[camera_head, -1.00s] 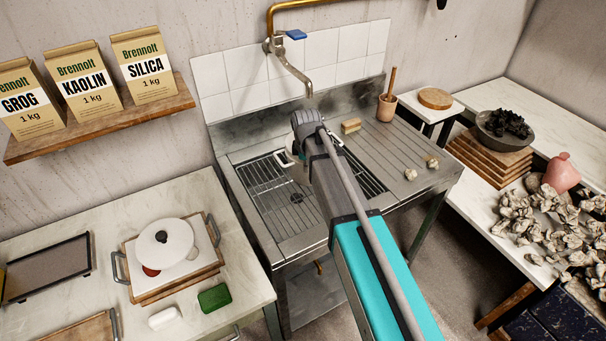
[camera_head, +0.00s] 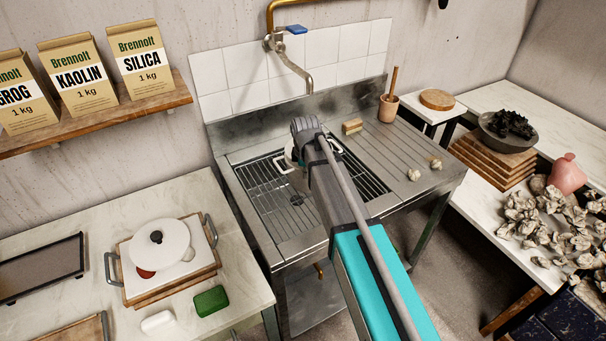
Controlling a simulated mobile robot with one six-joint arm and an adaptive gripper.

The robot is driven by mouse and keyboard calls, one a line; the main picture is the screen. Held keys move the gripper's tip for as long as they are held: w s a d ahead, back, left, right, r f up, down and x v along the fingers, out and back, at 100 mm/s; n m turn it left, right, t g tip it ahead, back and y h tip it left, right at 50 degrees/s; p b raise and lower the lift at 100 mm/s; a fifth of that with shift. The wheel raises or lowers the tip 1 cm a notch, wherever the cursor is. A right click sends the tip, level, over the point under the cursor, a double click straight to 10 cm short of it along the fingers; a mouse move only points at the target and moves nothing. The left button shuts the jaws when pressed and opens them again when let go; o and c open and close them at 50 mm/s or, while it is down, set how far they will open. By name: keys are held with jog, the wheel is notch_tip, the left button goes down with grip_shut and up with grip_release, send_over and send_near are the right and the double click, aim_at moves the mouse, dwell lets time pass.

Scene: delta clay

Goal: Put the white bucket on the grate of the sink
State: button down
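The steel sink (camera_head: 244,222) stands in the middle, with a slatted grate (camera_head: 268,188) across its basin. Small white loop-like parts (camera_head: 336,144) show on both sides of my wrist over the back of the basin. They may belong to the white bucket, but my arm hides most of that thing. I cannot tell whether it touches the grate. My gripper's fingers are hidden behind my wrist and forearm, so their opening and any hold do not show.
A tap (camera_head: 296,68) hangs behind the basin. The ribbed drainboard (camera_head: 385,165) on the right holds a sponge (camera_head: 352,126), a mortar (camera_head: 387,108) and two small lumps. The left table holds a tray with a round white lid-like thing (camera_head: 160,245) and a green block (camera_head: 211,301).

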jog(key=shift+f, duration=0.15)
jog(key=c, duration=0.8)
grip_release()
notch_tip(320, 180, up, 12)
jog(key=s+p, duration=0.1)
jog(key=p, duration=1.1)
jog(key=shift+s, duration=0.1)
dwell(0.3)
